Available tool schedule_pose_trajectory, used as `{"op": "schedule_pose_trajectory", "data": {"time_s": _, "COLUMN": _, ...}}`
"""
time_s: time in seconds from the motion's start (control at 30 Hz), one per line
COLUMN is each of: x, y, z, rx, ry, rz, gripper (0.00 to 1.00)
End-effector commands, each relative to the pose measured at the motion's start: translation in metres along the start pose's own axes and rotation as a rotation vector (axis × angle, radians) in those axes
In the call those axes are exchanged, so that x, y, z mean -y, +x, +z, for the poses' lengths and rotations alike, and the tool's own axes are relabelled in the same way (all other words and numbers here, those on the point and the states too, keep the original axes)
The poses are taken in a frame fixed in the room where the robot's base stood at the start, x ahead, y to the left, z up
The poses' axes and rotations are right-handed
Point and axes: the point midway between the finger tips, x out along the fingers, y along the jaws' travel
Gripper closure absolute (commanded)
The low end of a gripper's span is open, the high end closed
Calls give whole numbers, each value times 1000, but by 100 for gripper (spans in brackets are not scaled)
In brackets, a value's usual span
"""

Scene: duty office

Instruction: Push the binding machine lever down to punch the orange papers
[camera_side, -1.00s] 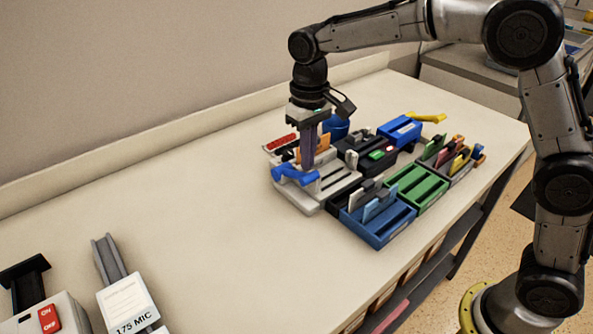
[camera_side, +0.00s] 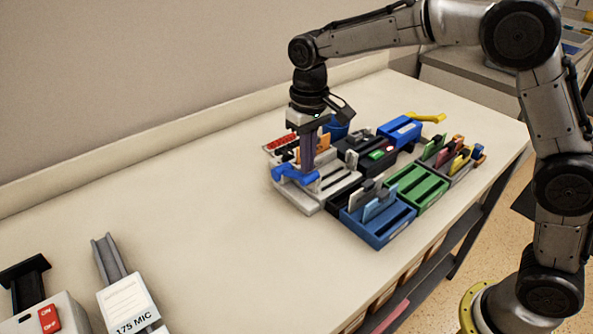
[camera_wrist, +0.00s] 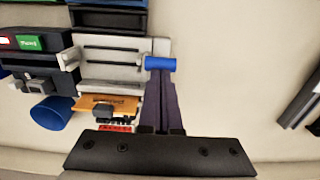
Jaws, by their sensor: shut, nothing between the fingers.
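The binding machine (camera_side: 318,189) is pale grey and stands on the worktop; it also shows in the wrist view (camera_wrist: 112,57). Its blue lever (camera_side: 292,173) is on its left side and shows as a blue bar in the wrist view (camera_wrist: 160,63). Orange papers (camera_side: 324,143) stand upright in the machine's back part and also show in the wrist view (camera_wrist: 108,102). My gripper (camera_side: 308,170) is shut and empty, pointing down, with its fingertips (camera_wrist: 160,75) at the blue lever. They seem to touch it, and they partly hide it and the papers.
A blue holder (camera_side: 370,222), a green holder (camera_side: 417,187) and dark machines (camera_side: 366,154) stand close on the right. A blue cup (camera_side: 337,128) is just behind. The worktop (camera_side: 180,210) to the left is clear up to a laminator-like device (camera_side: 55,312).

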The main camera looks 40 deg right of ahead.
Motion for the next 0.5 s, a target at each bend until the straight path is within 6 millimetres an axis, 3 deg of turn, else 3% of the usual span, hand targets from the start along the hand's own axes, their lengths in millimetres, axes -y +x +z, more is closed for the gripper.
{"op": "schedule_pose_trajectory", "data": {"time_s": 0.5, "x": 0, "y": 24, "z": 0, "rx": 2, "ry": 0, "rz": 1, "gripper": 100}}
